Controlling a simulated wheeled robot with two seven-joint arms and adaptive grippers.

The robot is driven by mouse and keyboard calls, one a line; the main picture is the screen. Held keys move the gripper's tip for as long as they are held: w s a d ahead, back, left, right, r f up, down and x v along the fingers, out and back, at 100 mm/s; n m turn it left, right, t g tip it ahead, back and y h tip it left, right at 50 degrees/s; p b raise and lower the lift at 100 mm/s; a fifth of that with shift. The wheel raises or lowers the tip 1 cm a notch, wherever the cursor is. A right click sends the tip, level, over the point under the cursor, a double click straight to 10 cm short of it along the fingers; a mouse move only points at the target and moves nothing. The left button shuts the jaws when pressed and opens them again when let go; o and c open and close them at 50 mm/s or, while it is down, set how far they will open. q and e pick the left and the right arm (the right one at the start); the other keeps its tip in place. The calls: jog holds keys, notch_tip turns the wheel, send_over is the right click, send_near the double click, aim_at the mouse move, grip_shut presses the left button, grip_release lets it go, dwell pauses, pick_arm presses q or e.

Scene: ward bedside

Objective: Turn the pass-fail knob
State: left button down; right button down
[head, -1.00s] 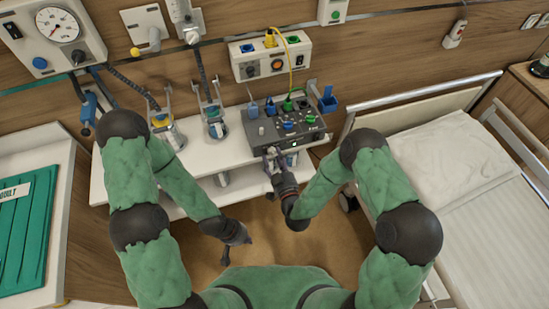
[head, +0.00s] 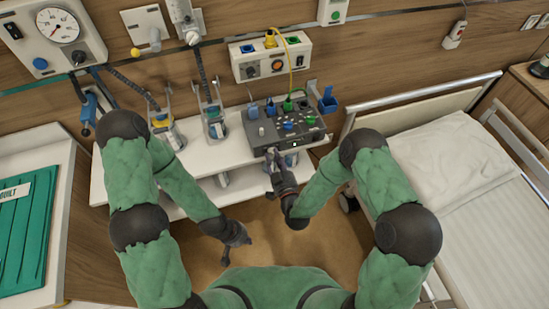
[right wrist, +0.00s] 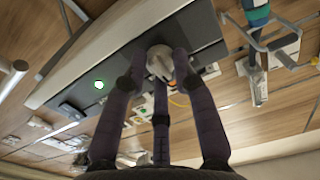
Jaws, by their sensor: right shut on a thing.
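The dark grey control box (head: 276,143) stands on the white shelf in the head view. Its light knob (right wrist: 160,60) is on the front face in the right wrist view. My right gripper (head: 271,157) is at the front of the box. In the right wrist view its three dark fingers (right wrist: 158,75) are closed around the knob. The fingers hide part of the knob, and its marking cannot be read. My left gripper (head: 240,242) hangs low in front of the shelf, away from the box; its opening is unclear.
The white shelf (head: 202,165) carries clamps with cables left of the box. A wall socket panel (head: 272,62) with a yellow cable is above it. The bed (head: 455,165) stands close on the right. Open floor (head: 285,245) lies below the shelf.

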jog(key=shift+s+f+m, duration=0.1)
jog(key=shift+f+m, duration=0.05)
jog(key=shift+m, duration=0.25)
jog(key=m+b, duration=0.2)
jog(key=m, duration=0.6)
jog(key=shift+a+b, duration=0.1)
jog(key=shift+b, duration=0.3)
jog(key=shift+s+f, duration=0.1)
dwell(0.4)
jog(key=c, duration=1)
grip_release()
jog(key=shift+r, duration=0.2)
